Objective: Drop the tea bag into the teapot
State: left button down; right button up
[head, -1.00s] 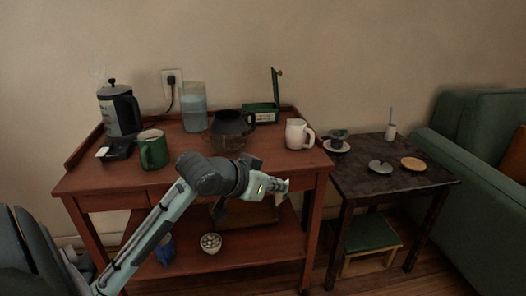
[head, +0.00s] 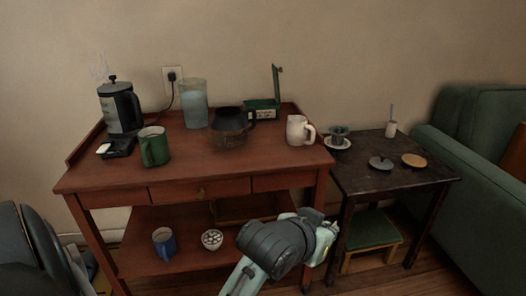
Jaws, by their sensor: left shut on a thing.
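The teapot (head: 230,120) is a dark, wide pot with a handle on its right, standing on the red-brown cart top in the head view. Its top looks open and dark. A grey lid with a knob (head: 380,163) lies on the dark side table. My left gripper (head: 326,238) is low in front of the cart's right leg, below and to the right of the teapot. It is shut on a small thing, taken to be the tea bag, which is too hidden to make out. My right gripper is not in view.
On the cart stand a kettle (head: 121,108), green mug (head: 154,148), water jug (head: 194,103), open green box (head: 262,108) and white mug (head: 297,131). A blue mug (head: 164,243) and small bowl (head: 212,240) are on the lower shelf. The cart's front top is clear.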

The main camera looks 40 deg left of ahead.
aim_at(238, 140)
jog(key=k+j+z, duration=0.4)
jog(key=k+j, duration=0.15)
jog(key=k, duration=0.25)
jog(key=k+j+z, duration=0.2)
jog(key=k, duration=0.25)
